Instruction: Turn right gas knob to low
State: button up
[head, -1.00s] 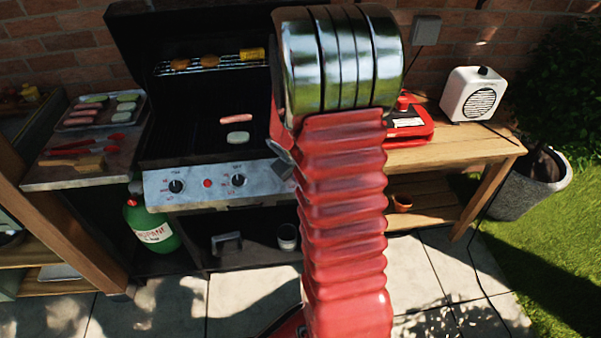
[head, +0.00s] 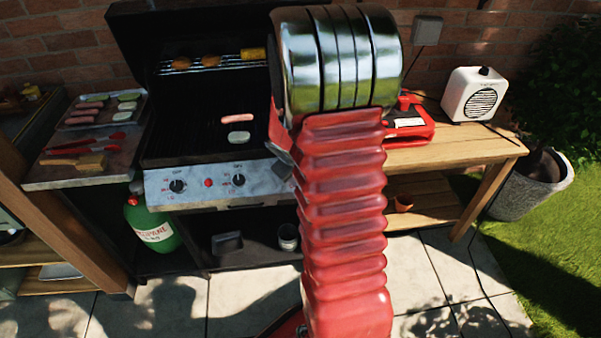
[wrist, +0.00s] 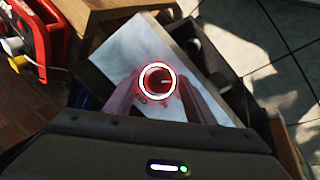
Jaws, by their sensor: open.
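The right gas knob (head: 238,180) is on the grill's light metal front panel (head: 205,197), with a red button (head: 208,183) to its left and the left knob (head: 177,186) beyond. In the wrist view a dark round knob (wrist: 158,81) stands inside a glowing red-white ring, with a short pale mark on its face. My gripper (wrist: 160,86) is open, its two fingers on either side of that knob in the picture. I cannot tell whether they touch it. In the head view my red arm hides most of my gripper.
The open grill holds a sausage (head: 238,118) and a pale patty (head: 239,137). A tray of food (head: 137,118) stands on the left side shelf. A green propane bottle (head: 152,228) is below. A red box (head: 408,122) and a white speaker (head: 474,94) stand on the wooden table at right.

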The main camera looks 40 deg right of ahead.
jog(key=shift+r, duration=0.1)
jog(key=v, duration=1.3)
jog(key=shift+r, duration=0.25)
jog(key=shift+a, duration=0.15)
dwell(0.4)
jog(key=s+a+r+t+y, duration=0.1)
jog(key=s+a+r, duration=0.2)
jog(key=a, duration=0.5)
jog(key=s+a+r+t+y, duration=0.1)
jog(key=s+a+r, duration=0.3)
jog(key=a, duration=0.5)
jog(key=s+a+r+y, duration=0.2)
jog(key=s+a+r, duration=0.2)
jog(key=a, duration=0.5)
jog(key=shift+s+t+y, duration=0.3)
jog(key=shift+s+t, duration=0.1)
jog(key=shift+s, duration=0.75)
